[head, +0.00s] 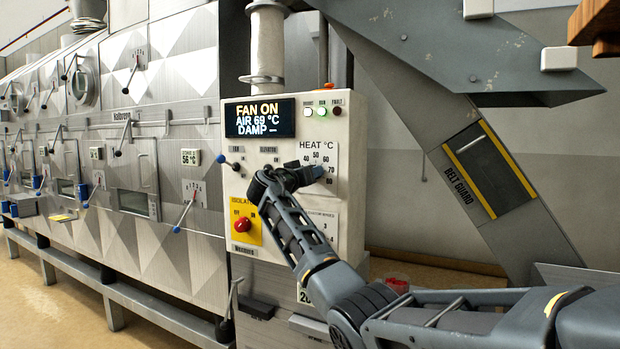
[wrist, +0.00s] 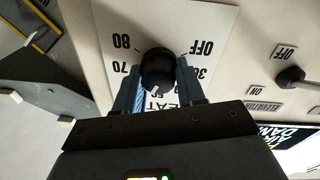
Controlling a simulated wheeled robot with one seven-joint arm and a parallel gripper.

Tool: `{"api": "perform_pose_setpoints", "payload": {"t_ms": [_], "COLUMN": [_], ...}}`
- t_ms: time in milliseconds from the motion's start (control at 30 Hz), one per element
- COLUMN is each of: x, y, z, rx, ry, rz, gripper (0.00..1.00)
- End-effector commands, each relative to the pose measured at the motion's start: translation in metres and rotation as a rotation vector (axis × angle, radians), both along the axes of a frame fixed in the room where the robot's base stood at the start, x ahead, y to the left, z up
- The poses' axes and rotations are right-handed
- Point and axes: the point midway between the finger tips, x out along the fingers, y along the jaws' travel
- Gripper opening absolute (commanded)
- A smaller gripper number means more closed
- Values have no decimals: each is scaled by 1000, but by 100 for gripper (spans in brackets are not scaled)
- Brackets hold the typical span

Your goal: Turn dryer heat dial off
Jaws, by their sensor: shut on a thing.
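The heat dial (wrist: 157,68) is a round black knob on a white scale plate, seen upside down in the wrist view. A white mark on its rim faces the bottom of that picture, near the 50, away from the OFF print. My gripper (wrist: 157,82) has one finger on each side of the dial and is shut on it. In the head view my gripper (head: 300,174) reaches the control box under the HEAT °C heading and covers part of the scale. The display (head: 260,117) reads FAN ON, AIR 69 °C, DAMP.
A red isolator knob (head: 242,225) on a yellow plate sits at the lower left of the control box (head: 345,130). A fan lever (head: 233,163) sticks out at left. The slanted belt guard (head: 490,170) stands to the right. A metal dryer wall with levers runs left.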

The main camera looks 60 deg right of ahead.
Motion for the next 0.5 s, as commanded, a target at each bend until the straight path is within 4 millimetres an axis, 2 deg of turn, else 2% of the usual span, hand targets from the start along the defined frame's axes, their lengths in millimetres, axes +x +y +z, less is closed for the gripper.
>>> {"api": "perform_pose_setpoints", "payload": {"t_ms": [500], "x": [0], "y": [0], "z": [-1], "rx": [-36], "ry": [490], "rz": [0], "gripper": [8]}}
